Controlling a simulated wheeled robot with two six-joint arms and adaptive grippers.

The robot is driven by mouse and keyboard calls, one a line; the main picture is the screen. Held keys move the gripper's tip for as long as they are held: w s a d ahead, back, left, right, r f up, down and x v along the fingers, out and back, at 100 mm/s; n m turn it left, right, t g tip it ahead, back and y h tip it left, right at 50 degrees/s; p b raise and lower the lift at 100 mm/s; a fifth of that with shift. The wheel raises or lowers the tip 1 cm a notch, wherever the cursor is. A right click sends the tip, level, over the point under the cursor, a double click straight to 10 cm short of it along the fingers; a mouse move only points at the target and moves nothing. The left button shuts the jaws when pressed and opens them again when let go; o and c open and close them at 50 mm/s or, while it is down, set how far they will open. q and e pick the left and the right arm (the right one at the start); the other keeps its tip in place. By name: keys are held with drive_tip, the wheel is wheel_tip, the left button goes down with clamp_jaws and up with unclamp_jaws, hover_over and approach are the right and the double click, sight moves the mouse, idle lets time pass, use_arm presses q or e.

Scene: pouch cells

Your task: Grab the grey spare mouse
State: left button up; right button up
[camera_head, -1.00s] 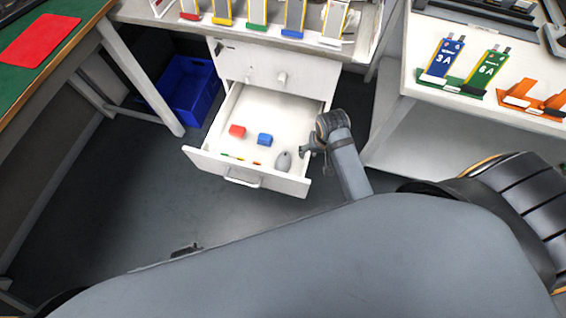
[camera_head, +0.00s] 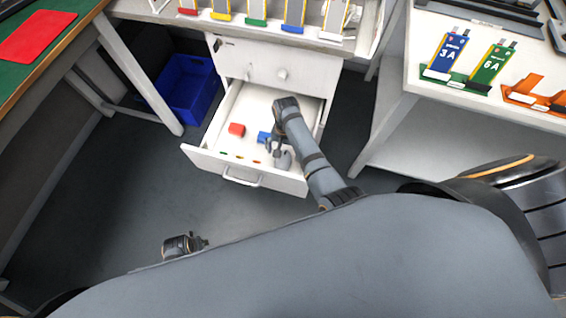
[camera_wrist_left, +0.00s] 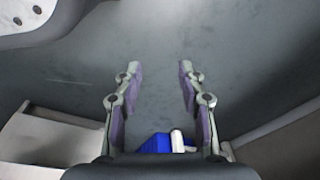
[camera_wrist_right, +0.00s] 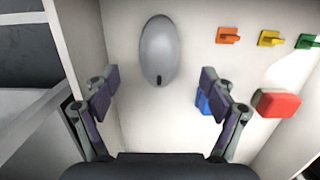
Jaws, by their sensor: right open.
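The grey mouse (camera_head: 283,160) lies on the floor of the open white drawer (camera_head: 250,110), near its front right part. In the right wrist view the mouse (camera_wrist_right: 160,50) lies ahead of the fingertips, centred a little left of the middle of the gap. My right gripper (camera_wrist_right: 160,80) is open and empty, above the drawer; in the head view it also shows (camera_head: 276,148) close to the mouse, partly covering it. My left gripper (camera_wrist_left: 156,68) is open and empty, over the floor away from the drawer; in the head view it shows low at the left (camera_head: 203,243).
A red block (camera_head: 237,130) and a blue block (camera_head: 263,137) share the drawer with small coloured clips (camera_wrist_right: 270,38) along its front. A blue crate (camera_head: 190,90) stands on the floor to the left. The drawer's walls surround the mouse.

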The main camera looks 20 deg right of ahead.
sight(283, 159)
wheel_tip(283, 159, down, 6)
drive_tip(key=b, duration=0.2)
drive_tip(key=shift+s+r+b, duration=0.1)
drive_tip(key=shift+r+b, duration=0.1)
drive_tip(key=shift+b, duration=0.15)
drive_tip(key=shift+f, duration=0.15)
use_arm(q)
wheel_tip(283, 159, up, 8)
drive_tip(key=w+d, duration=0.2)
drive_tip(key=shift+w+d+r, duration=0.15)
drive_tip(key=shift+w+r, duration=0.05)
drive_tip(key=shift+w, duration=0.15)
use_arm(e)
drive_tip(key=shift+c, duration=0.3)
drive_tip(key=c, duration=1.2)
